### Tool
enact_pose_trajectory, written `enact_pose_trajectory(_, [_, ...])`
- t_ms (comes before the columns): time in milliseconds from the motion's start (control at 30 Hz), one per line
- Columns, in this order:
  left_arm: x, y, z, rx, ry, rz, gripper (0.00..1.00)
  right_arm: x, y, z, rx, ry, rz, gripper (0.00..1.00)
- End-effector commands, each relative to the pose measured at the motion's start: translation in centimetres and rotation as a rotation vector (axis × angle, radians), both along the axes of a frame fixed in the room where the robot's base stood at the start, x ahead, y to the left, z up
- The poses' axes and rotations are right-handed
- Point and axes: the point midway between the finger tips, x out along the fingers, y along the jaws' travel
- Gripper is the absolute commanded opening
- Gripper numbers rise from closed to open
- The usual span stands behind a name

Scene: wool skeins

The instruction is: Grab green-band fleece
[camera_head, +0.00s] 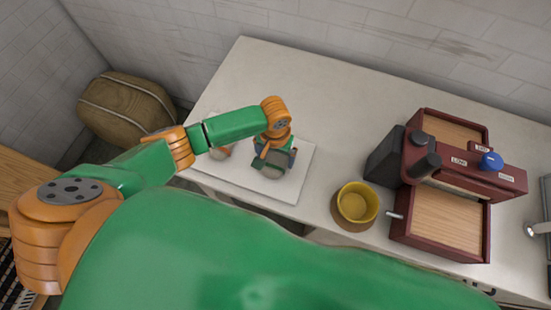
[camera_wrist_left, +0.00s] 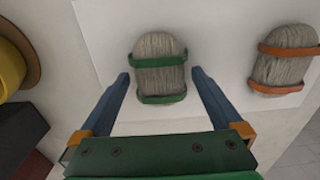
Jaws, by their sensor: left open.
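The green-band fleece (camera_wrist_left: 160,66) is a grey wool skein with green bands near both ends. It lies upright in the left wrist view, centred ahead of my left gripper (camera_wrist_left: 160,76). The gripper is open, one blue finger on each side of the skein's lower part, with gaps to both; I cannot tell the height between them. In the head view, my left gripper (camera_head: 272,160) is over the white mat (camera_head: 302,172) and partly covers the fleece (camera_head: 269,173). My right gripper is not in view.
A yellow bowl (camera_head: 356,203) and a dark red machine with wooden panels (camera_head: 442,220) stand to the right.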

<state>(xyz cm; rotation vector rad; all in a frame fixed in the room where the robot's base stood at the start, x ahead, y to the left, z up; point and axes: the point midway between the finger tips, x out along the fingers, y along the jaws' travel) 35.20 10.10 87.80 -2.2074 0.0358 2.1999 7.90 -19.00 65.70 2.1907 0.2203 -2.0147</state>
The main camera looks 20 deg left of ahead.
Motion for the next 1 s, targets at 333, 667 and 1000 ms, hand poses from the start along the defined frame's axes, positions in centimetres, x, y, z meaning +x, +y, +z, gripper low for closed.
enact_pose_trajectory(333, [0.0,0.0,0.0,0.000,0.000,0.000,0.46,0.6,0.0,0.0,0.002,-0.013,0.000,0.00])
enact_pose_trajectory(667, [0.0,0.0,0.3,-0.001,-0.001,0.000,0.29,0.6,0.1,0.1,0.002,-0.012,0.000,0.00])
enact_pose_trajectory(1000, [-2.6,-1.2,6.6,-0.006,-0.002,-0.006,0.29,0.5,0.1,1.1,0.001,-0.011,-0.001,0.00])
